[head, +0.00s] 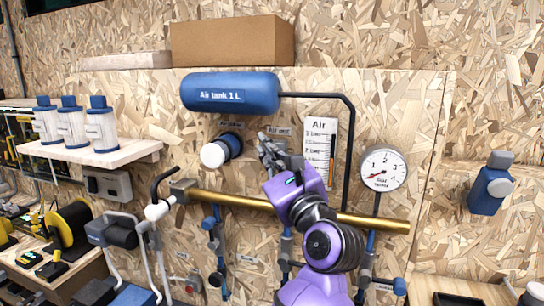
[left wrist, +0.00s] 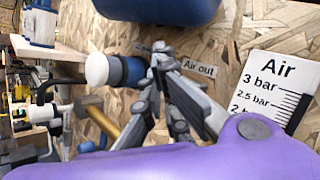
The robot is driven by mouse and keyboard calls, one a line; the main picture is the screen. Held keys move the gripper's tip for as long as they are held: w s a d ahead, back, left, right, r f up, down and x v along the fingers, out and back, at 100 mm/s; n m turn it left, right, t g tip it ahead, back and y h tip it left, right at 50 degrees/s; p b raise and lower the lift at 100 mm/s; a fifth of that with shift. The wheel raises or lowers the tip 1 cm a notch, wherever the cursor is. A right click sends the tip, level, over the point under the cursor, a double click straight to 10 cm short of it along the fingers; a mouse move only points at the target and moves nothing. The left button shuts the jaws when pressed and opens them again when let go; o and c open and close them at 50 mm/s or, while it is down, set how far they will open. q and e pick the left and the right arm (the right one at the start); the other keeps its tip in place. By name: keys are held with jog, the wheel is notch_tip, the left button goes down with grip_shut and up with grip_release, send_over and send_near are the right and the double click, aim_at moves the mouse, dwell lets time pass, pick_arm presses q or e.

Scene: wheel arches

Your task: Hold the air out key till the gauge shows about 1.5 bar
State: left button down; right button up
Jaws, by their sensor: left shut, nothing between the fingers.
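The blue air tank (head: 231,93) hangs on the chipboard wall. The "Air out" label (head: 279,131) is below it and also shows in the left wrist view (left wrist: 198,67). The air out key is mostly hidden behind my left gripper (head: 265,140); I cannot tell whether it is pressed. The gripper's fingers are shut and empty, with their tips just left of the label; they also show in the left wrist view (left wrist: 160,52). My right gripper is not in view.
A white-and-blue knob (head: 214,154) sits left of the fingertips. The Air scale card (head: 320,150) is to the right. A brass pipe (head: 370,220) runs below, behind my arm. A shelf with white bottles (head: 112,154) is at left.

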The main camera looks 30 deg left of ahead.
pick_arm(q)
jog(key=shift+w+a, duration=0.1)
jog(key=shift+w, duration=0.25)
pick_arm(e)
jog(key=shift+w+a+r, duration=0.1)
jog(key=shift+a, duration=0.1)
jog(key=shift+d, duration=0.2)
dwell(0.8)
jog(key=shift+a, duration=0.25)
pick_arm(q)
jog(key=shift+s, duration=0.15)
jog(key=shift+s+d, duration=0.25)
jog(key=shift+s, duration=0.5)
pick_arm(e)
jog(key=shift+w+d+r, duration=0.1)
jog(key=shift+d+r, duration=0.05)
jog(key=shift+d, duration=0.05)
pick_arm(q)
jog(key=shift+s+d, duration=0.2)
jog(key=shift+s, duration=0.6)
jog(key=shift+s+d, duration=0.15)
jog(key=shift+s, duration=0.7)
jog(key=shift+s+d, duration=0.2)
jog(key=shift+s, duration=0.6)
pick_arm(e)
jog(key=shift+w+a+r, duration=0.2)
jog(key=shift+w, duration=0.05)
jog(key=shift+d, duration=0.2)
